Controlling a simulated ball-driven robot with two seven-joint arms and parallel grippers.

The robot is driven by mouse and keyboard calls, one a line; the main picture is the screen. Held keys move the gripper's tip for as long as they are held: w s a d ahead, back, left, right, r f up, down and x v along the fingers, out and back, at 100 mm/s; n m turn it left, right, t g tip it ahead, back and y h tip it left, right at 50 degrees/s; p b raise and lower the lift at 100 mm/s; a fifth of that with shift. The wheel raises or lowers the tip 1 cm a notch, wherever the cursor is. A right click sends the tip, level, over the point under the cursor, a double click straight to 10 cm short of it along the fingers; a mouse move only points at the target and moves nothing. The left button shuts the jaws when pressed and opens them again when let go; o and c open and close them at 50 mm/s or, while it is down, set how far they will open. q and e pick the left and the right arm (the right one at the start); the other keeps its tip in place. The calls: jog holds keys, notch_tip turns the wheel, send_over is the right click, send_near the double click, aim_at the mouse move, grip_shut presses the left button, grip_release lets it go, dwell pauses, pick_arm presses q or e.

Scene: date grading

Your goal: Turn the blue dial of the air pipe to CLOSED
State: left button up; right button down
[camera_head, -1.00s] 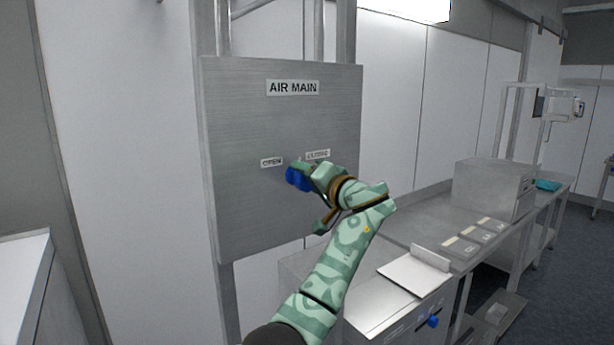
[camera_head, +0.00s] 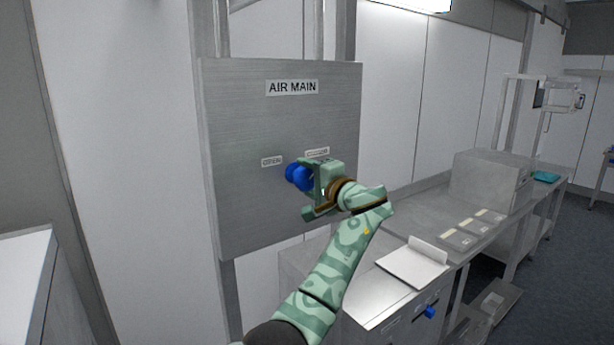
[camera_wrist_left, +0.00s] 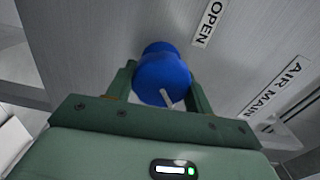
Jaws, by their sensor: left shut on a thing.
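The blue dial (camera_head: 294,175) is on a grey metal panel marked AIR MAIN (camera_head: 280,120), below the OPEN label (camera_head: 271,161) and the partly hidden CLOSED label (camera_head: 317,152). My left gripper (camera_head: 308,182) is shut on the dial from the right. In the left wrist view the dial (camera_wrist_left: 160,72) sits between the two fingers. Its white mark (camera_wrist_left: 167,98) points down in that picture, away from the OPEN label (camera_wrist_left: 209,22). The CLOSED label does not show there. My right gripper is out of view.
A steel bench (camera_head: 410,212) runs along the wall at right, with a metal box (camera_head: 485,180) and several small plates. A second blue knob (camera_head: 430,312) is on a cabinet front below. A white-topped unit (camera_head: 22,265) stands at left.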

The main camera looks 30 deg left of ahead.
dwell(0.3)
pick_arm(q)
jog(key=o, duration=1)
jog(key=shift+w+d, duration=0.1)
jog(key=b+v, duration=0.6)
jog(key=v, duration=1)
jog(key=shift+d, duration=0.2)
